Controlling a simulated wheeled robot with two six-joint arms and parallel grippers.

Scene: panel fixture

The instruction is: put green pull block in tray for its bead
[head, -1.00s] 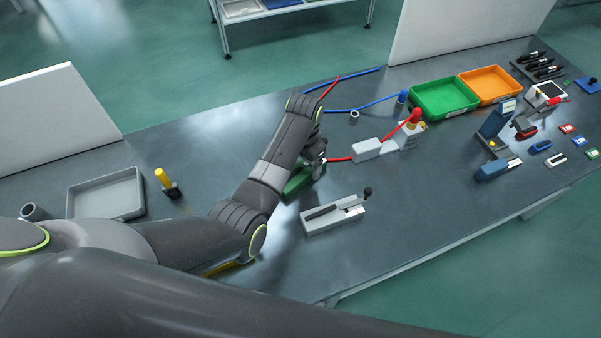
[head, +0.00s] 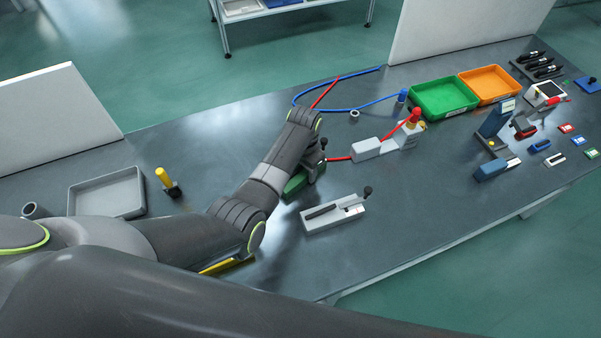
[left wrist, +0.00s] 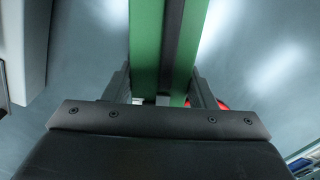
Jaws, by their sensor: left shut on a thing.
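The green pull block (head: 294,190) lies on the bench under my left gripper (head: 318,168), partly covered by my arm. In the left wrist view the block (left wrist: 146,45) is a long green body with a dark slot along it. It runs between the fingers of my left gripper (left wrist: 162,92), which is shut on it. Their exact contact is hidden behind the gripper body. A green tray (head: 418,112) and an orange tray (head: 516,94) stand side by side at the back right. A grey tray (head: 76,204) is at the left. No bead on the block is discernible. My right gripper is out of view.
A grey slider block (head: 320,224) with a black knob lies close to the right of the green one. A red-handled grey fixture (head: 367,149) and a blue cord (head: 338,109) lie beyond. A yellow post (head: 162,176) stands left. Bare bench lies front right.

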